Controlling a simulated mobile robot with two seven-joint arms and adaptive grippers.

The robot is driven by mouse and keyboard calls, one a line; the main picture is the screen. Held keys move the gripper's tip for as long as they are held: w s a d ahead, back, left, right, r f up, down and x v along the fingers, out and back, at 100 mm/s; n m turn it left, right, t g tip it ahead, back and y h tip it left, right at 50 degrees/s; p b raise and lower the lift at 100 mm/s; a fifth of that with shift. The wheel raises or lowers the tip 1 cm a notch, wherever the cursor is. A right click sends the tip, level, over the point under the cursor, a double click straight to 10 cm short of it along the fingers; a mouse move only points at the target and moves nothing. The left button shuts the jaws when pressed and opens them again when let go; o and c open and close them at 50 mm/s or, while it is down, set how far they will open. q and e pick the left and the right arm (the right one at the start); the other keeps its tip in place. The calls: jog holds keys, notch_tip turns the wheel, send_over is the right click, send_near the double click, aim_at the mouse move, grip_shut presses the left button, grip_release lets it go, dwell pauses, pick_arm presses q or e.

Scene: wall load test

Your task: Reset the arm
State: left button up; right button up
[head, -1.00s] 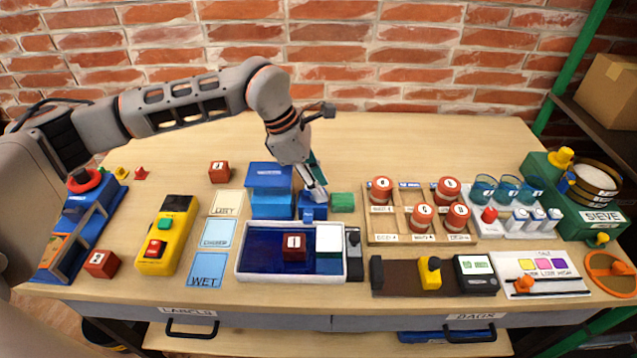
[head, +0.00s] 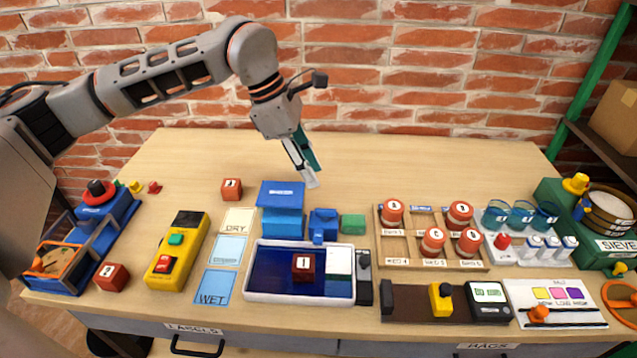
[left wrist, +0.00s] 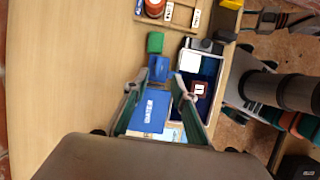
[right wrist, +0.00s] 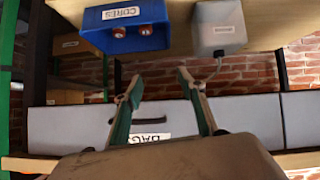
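My left arm (head: 185,68) reaches in from the left in the head view. Its gripper (head: 313,176) hangs above the table behind the blue boxes, apart from them and empty. In the left wrist view the two fingers of this gripper (left wrist: 154,84) stand apart, with a blue box lid (left wrist: 150,111) seen between them below. My right arm is not in the head view. In the right wrist view the right gripper (right wrist: 158,80) has its fingers spread with nothing between them, facing a grey drawer (right wrist: 70,122) with a BAGS label.
On the table are a white-rimmed blue tray (head: 250,285) with a red numbered cube (head: 303,265), a yellow button box (head: 178,250) and a wooden rack (head: 398,256) of red-capped jars. A blue CORES bin (right wrist: 125,28) is near the right gripper. The table's back strip is clear.

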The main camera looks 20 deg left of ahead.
pick_arm(q)
jog(key=shift+s+a+r, duration=0.1)
jog(key=shift+a+r, duration=0.1)
jog(key=shift+r, duration=0.25)
